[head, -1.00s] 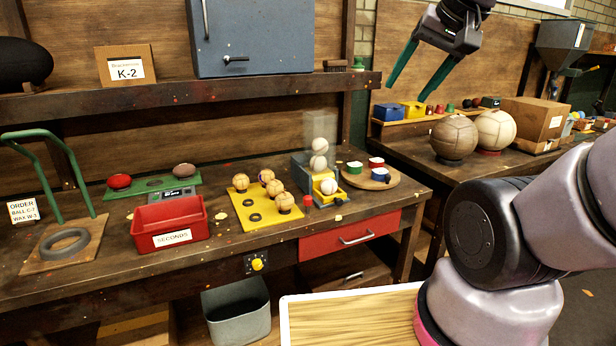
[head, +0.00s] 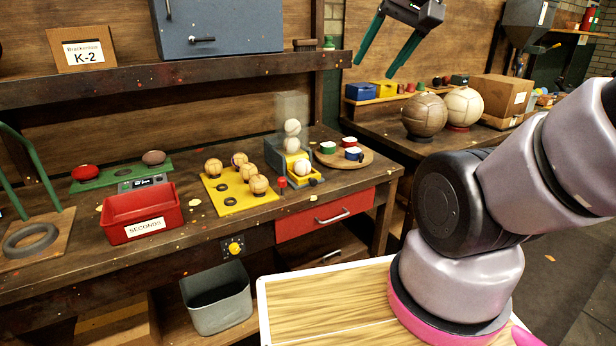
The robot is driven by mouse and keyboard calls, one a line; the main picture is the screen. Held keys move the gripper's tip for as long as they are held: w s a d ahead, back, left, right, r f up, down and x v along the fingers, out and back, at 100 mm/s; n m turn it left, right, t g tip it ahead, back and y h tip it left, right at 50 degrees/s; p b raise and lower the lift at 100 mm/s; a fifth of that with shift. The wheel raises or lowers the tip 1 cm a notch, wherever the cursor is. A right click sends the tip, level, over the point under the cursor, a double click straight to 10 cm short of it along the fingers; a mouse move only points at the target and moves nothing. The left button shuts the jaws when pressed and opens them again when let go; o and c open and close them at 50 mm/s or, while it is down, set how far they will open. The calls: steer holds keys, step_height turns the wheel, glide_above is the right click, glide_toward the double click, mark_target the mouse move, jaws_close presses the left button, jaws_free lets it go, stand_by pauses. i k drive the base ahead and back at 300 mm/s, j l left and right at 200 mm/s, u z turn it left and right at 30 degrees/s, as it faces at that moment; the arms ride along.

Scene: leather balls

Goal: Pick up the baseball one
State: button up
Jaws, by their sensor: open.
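Several small tan balls (head: 258,184) stand on a yellow board (head: 232,206) with dark rings on the workbench. Small white balls are stacked in a clear-topped dispenser (head: 273,153); one white ball (head: 302,167) sits low in its yellow front tray. The seams are too small to tell which ball is the baseball. My gripper (head: 374,68) is open and empty, with green fingers pointing down, high above the bench and toward the right back. It is well apart from all the balls.
A red SECONDS bin (head: 143,211) stands left of the yellow board. A round wooden board (head: 343,160) with small colored tins lies right of the dispenser. Two large balls (head: 424,115) stand on the right bench. A shelf (head: 180,77) crosses above the bench.

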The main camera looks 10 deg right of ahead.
mark_target(302, 167)
steer(key=i+j+z, duration=0.1)
steer(key=j+z, duration=0.3)
steer(key=i+j+z, duration=0.1)
steer(key=j+z, duration=0.65)
steer(key=k+j, duration=0.05)
steer(key=j, duration=0.05)
